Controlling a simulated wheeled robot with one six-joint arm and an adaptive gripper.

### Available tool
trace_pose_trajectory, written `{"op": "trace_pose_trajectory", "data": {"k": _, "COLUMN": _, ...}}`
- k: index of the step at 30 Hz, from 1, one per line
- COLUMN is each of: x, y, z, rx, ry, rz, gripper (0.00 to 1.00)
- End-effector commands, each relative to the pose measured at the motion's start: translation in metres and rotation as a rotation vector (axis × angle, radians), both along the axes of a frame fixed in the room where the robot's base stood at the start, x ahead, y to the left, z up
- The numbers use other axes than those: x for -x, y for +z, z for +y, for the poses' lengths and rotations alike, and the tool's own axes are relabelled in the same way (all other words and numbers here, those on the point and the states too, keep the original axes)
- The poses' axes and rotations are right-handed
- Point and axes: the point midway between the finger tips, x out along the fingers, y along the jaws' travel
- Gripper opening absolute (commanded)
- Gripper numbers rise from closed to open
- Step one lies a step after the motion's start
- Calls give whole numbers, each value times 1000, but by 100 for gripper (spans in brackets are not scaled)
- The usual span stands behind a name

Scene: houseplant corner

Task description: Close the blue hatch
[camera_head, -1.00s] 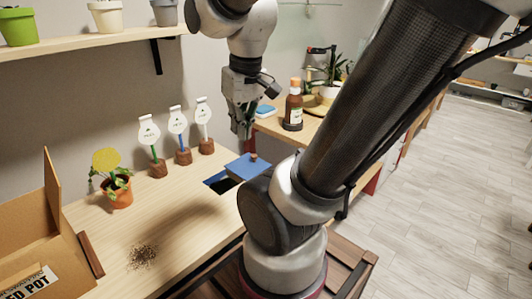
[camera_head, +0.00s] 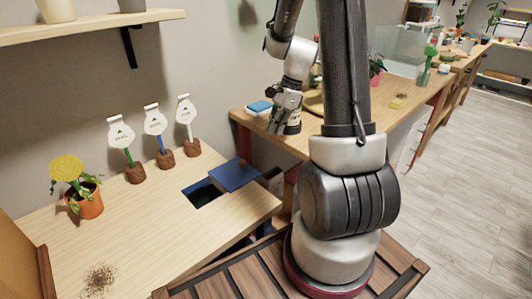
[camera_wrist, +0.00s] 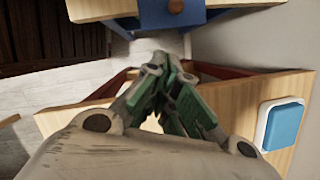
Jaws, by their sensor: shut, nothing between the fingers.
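The blue hatch (camera_head: 234,175) is a flat panel at the right end of the light wooden table. A dark blue-edged opening (camera_head: 200,193) shows uncovered just left of it. In the wrist view part of the hatch (camera_wrist: 160,17) shows at the top edge, with its brown knob (camera_wrist: 176,6). My gripper (camera_head: 288,125) is shut and empty, to the right of the hatch and apart from it, by the farther table. Its green-padded fingers (camera_wrist: 166,68) come together in the wrist view.
The farther table (camera_head: 262,124) holds a blue-and-white box (camera_head: 259,107). Three labelled tags (camera_head: 156,130) in brown bases and a potted yellow plant (camera_head: 78,186) stand left of the opening. Spilled soil (camera_head: 98,280) lies in front. A shelf (camera_head: 85,28) hangs above.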

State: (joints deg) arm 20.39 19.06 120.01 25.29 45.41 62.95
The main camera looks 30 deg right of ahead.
Motion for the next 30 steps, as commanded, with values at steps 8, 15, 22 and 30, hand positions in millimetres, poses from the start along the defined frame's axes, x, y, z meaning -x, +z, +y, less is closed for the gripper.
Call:
{"op": "trace_pose_trajectory", "data": {"k": 8, "x": -1, "y": -14, "z": 4, "rx": -5, "ry": -71, "rz": 22, "gripper": 0}}
{"op": "trace_pose_trajectory", "data": {"k": 15, "x": -4, "y": -60, "z": 18, "rx": -6, "ry": -70, "rz": 25, "gripper": 0}}
{"op": "trace_pose_trajectory", "data": {"k": 22, "x": -10, "y": -98, "z": 36, "rx": -2, "ry": -65, "rz": 20, "gripper": 0}}
{"op": "trace_pose_trajectory", "data": {"k": 30, "x": -19, "y": -102, "z": 64, "rx": -2, "ry": -66, "rz": 19, "gripper": 0}}
